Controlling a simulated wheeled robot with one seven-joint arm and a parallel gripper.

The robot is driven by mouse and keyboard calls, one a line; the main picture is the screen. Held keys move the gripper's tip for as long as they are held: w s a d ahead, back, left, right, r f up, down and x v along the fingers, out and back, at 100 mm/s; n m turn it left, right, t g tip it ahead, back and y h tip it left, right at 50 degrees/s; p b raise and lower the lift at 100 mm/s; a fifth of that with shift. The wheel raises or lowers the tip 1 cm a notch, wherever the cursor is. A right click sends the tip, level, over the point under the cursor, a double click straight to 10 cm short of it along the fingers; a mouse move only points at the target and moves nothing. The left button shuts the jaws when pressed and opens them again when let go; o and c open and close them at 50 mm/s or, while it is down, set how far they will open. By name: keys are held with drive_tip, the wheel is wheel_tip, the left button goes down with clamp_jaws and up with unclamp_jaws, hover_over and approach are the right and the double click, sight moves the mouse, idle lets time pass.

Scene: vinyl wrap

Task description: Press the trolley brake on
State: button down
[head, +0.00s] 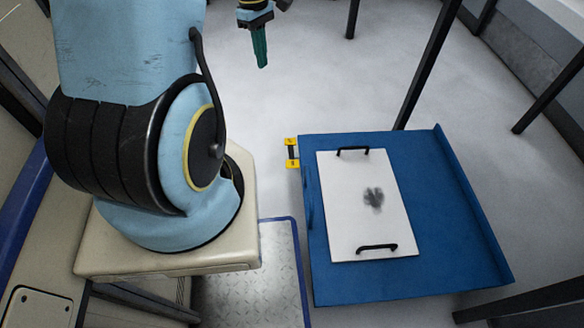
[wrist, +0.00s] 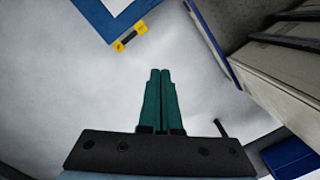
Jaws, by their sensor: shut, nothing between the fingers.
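The trolley (head: 430,240) is a blue flat cart standing on the floor at the right of the head view. Its brake (head: 292,153) is a small yellow and black piece at the trolley's upper left corner. The brake also shows in the wrist view (wrist: 130,41), at the top left, beside the trolley's blue corner (wrist: 92,18). My gripper (head: 261,64) has green fingers and points down above the floor, up and left of the brake in the head view. In the wrist view the fingers (wrist: 161,74) are closed together and empty, apart from the brake.
A white panel (head: 345,210) with two black handles and a dark smudge lies on the trolley. Dark posts (head: 428,65) stand behind and around it. A metal tread plate (head: 255,285) is left of the trolley. The pale floor (head: 325,85) between gripper and trolley is clear.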

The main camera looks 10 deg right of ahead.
sight(292, 163)
drive_tip(key=w+d+f+n+b, duration=0.2)
drive_tip(key=f+b, duration=0.3)
drive_tip(key=f, duration=0.5)
drive_tip(key=w+d+f+n+g+b, duration=0.1)
drive_tip(key=f+b, duration=0.4)
drive_tip(key=f, duration=0.6)
drive_tip(key=w+d+f+n+b, duration=0.3)
drive_tip(key=d+f+n+b, duration=0.2)
drive_tip(key=f, duration=0.6)
drive_tip(key=shift+f+g+y+b, duration=0.15)
drive_tip(key=shift+g+y+b, duration=0.15)
drive_tip(key=shift+y+b, duration=0.1)
drive_tip(key=shift+s, duration=0.1)
drive_tip(key=b+x, duration=0.5)
drive_tip(key=x, duration=0.9)
drive_tip(key=shift+f, duration=0.1)
